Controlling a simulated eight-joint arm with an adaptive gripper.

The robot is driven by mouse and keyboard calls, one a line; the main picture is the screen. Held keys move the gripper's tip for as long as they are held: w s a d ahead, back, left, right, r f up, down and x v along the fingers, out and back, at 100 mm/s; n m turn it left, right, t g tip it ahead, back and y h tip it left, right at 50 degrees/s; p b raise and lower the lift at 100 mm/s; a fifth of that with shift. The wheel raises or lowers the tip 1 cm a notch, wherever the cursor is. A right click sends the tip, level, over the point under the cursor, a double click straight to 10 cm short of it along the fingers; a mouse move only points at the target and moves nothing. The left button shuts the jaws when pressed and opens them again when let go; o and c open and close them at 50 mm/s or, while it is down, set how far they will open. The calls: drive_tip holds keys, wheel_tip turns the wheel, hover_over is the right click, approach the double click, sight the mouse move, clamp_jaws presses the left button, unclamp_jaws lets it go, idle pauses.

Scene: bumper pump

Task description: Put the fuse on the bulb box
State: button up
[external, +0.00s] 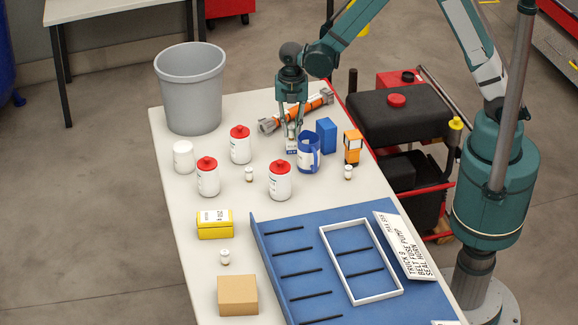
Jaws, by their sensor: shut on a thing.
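My gripper (291,130) points down near the far middle of the table. Its fingers are shut on a small pale thing, likely the fuse (291,131), mostly hidden between them. Directly below is a small white box with dark blue print (291,146), likely the bulb box, left of the blue mug. I cannot tell whether the held thing touches the box top. Small white-and-tan cylinders stand elsewhere: one between the red-capped bottles (249,174), one right of the mug (348,172), one near the cardboard box (225,257).
A blue mug (309,155), blue box (326,135) and orange-and-black item (352,147) stand close right. An orange-and-grey cylinder (312,104) lies behind. Red-capped bottles (240,146) stand left. A yellow box (214,224) and blue tray (275,228) with a white frame are nearer.

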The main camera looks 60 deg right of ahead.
sight(292, 128)
drive_tip(key=shift+f, duration=0.15)
drive_tip(key=o, duration=0.8)
drive_tip(key=shift+r, duration=0.2)
drive_tip(key=shift+r+p, duration=0.85)
drive_tip(key=shift+r, duration=5.15)
